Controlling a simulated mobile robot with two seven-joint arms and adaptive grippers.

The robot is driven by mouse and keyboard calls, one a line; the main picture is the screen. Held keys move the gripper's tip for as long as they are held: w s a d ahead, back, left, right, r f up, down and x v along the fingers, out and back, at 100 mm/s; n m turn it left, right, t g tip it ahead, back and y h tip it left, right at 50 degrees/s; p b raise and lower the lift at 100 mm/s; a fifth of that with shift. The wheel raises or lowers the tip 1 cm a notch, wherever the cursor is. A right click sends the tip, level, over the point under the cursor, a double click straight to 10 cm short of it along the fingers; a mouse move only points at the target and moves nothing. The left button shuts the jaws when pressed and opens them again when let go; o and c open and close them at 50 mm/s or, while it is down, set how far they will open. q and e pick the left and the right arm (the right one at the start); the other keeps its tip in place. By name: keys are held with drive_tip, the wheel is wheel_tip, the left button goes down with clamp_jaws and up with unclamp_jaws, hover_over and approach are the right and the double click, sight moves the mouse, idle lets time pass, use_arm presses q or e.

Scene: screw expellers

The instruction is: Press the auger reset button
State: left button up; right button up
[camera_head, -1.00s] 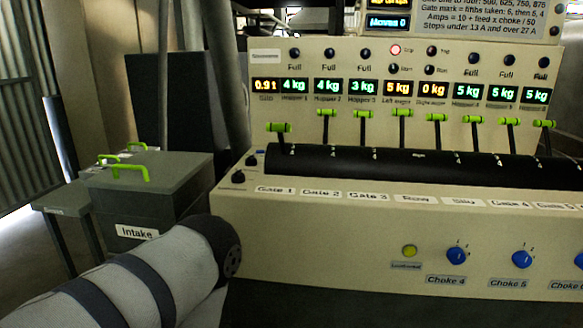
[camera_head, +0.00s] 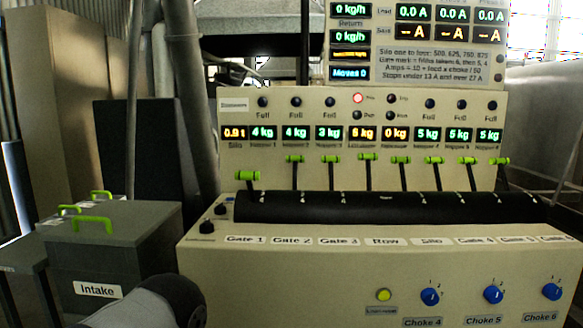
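The control console (camera_head: 300,265) has a row of lamps and weight displays on its upright panel. A red lamp (camera_head: 358,98) is lit above the left auger display (camera_head: 362,133), which reads 6 kg in orange. The right auger display (camera_head: 396,133) reads 0 kg. A yellow round button (camera_head: 384,295) sits on the lower front, its label too blurred to read surely. I cannot tell which control is the auger reset button. Part of my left arm shows at the bottom left; neither gripper is in view.
Levers with green handles (camera_head: 330,159) rise from a black curved cover (camera_head: 390,207). Blue choke knobs (camera_head: 430,296) are at the lower right. A grey Intake box (camera_head: 120,250) with green handles stands left of the console. A readout board (camera_head: 415,45) is above.

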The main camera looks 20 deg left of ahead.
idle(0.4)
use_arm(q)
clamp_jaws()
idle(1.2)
